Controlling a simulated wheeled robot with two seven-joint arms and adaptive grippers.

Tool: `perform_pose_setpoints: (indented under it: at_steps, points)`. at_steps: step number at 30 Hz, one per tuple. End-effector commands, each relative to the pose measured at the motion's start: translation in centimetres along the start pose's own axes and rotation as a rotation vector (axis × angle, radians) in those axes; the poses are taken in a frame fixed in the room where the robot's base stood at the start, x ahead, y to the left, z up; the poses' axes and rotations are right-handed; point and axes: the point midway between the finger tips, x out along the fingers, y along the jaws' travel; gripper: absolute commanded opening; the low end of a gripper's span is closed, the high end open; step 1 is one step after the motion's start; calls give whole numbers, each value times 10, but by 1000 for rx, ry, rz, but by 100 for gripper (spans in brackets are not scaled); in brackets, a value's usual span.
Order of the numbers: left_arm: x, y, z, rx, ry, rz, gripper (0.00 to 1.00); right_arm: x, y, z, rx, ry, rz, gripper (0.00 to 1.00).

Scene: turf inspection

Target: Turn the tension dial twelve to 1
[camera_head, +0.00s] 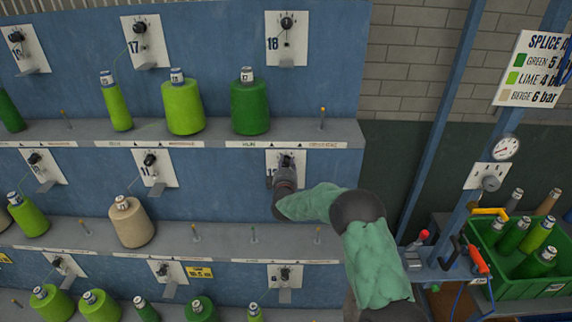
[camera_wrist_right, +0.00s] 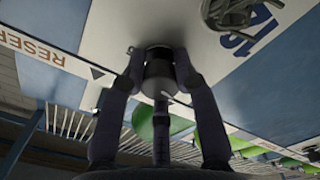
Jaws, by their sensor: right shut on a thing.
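The tension dial twelve (camera_wrist_right: 158,77) is a dark round knob on a white plate (camera_head: 301,158) on the blue rack. The white plate appears upside down there, with part of a blue number. My left gripper is in neither view.
Shelves above and below the dial hold green, lime and beige yarn cones, such as a dark green cone (camera_head: 250,108). Other dial plates, such as plate eighteen (camera_head: 287,38), surround it. A green crate (camera_head: 497,284) of cones and a pressure gauge (camera_head: 505,147) stand right, beside a blue post.

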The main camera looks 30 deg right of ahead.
Motion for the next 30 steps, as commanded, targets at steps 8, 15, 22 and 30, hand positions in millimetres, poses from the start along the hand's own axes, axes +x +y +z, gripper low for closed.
perform_pose_setpoints:
  at_steps: [8,15,22,30]
  points:
    - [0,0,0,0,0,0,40,1,4,-3,1,6,7,55]
    - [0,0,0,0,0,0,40,0,2,-2,1,3,3,55]
    - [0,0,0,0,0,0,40,-10,1,-2,1,2,2,55]
    - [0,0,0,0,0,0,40,-58,1,-2,1,4,1,55]
